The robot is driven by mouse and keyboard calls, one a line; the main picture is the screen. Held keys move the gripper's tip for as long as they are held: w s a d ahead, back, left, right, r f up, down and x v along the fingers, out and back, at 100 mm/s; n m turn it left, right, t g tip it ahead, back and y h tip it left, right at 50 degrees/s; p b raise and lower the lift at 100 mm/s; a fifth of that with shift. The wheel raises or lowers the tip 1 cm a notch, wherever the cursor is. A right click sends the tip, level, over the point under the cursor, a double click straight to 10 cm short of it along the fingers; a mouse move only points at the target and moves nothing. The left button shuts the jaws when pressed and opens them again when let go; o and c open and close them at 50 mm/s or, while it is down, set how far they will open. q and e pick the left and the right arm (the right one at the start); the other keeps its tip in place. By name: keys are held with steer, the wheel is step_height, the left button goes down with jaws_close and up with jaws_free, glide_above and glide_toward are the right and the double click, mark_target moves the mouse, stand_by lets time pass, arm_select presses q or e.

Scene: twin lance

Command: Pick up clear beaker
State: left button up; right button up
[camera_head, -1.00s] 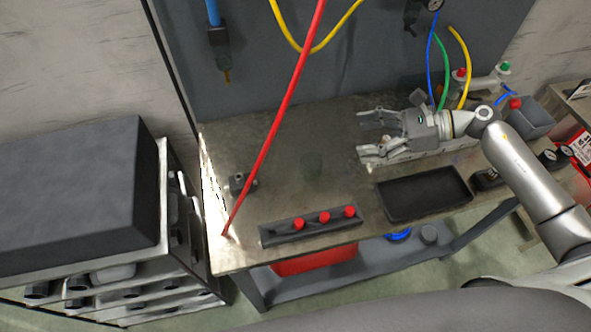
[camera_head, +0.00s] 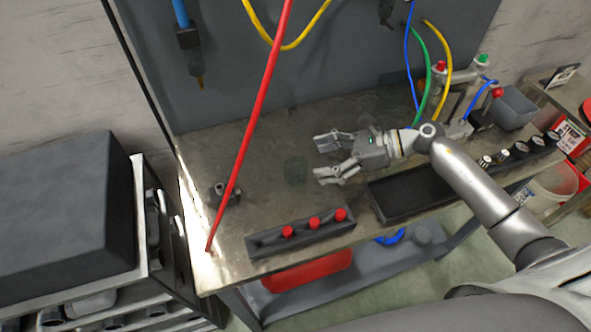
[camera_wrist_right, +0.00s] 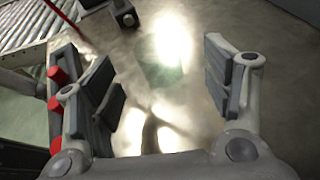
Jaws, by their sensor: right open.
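The clear beaker (camera_head: 296,171) is a faint, see-through greenish shape standing on the metal workbench (camera_head: 265,130), hard to make out. It also shows in the right wrist view (camera_wrist_right: 163,74), beyond and between the fingers. My right gripper (camera_head: 322,159) is open and empty, a little to the right of the beaker, with its fingers pointing left towards it. My left gripper is not in view.
A rack with red-capped items (camera_head: 314,222) lies along the front edge. A black tray (camera_head: 400,194) sits right of it. A small dark block (camera_head: 224,195) stands at left. A red hose (camera_head: 252,125) slants down to the bench. A grey bin (camera_head: 512,107) stands at the right.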

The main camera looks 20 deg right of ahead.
mark_target(286, 167)
steer(key=shift+w+a+f, duration=0.1)
steer(key=shift+w+a, duration=0.05)
steer(key=shift+a, duration=0.15)
steer(key=p+x, duration=0.2)
steer(key=x, duration=0.1)
steer(key=p+x, duration=0.1)
steer(key=shift+a, duration=0.35)
steer(key=shift+a+f, duration=0.1)
steer(key=shift+a, duration=0.2)
steer(key=c, duration=1)
steer(key=shift+c, duration=0.2)
